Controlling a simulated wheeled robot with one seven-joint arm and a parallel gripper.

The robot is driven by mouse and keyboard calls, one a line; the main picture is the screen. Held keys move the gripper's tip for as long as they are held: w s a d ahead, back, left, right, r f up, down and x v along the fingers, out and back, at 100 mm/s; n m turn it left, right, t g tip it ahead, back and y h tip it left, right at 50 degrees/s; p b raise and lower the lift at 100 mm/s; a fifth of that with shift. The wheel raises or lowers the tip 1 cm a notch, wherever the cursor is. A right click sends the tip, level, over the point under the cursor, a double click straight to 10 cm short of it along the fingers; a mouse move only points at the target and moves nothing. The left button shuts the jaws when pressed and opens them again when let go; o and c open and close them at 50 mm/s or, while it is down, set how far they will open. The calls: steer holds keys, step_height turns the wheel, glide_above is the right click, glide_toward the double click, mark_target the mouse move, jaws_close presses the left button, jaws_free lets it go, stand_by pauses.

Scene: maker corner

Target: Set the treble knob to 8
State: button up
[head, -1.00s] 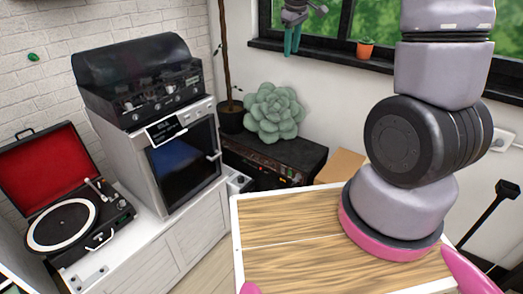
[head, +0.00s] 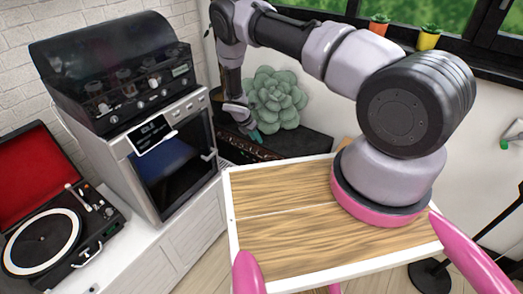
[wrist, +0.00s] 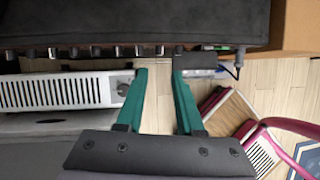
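A black amplifier (head: 300,143) stands below the succulent in the head view. In the wrist view the amplifier (wrist: 130,22) fills the top, with a row of several small knobs (wrist: 95,51) along its lower edge. No labels or dial numbers are readable, so I cannot tell which knob is treble or its setting. My gripper (wrist: 159,66) has two teal fingers, apart and with nothing visibly held between them. Its tips are near the right end of the knob row; I cannot tell whether they touch. In the head view my gripper (head: 254,135) is at the amplifier's front.
A white vented box (wrist: 62,91) with a round knob lies left of my fingers in the wrist view. A cable plug (wrist: 238,62) sits at the amplifier's right. A large succulent (head: 277,98) stands on the amplifier. An oven (head: 165,150) and turntable (head: 45,240) are to the left.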

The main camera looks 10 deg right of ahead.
mark_target(265, 156)
steer(key=shift+n, duration=0.5)
steer(key=x, duration=1.3)
steer(key=shift+s+a+f, duration=0.3)
steer(key=shift+s, duration=0.05)
jaws_close()
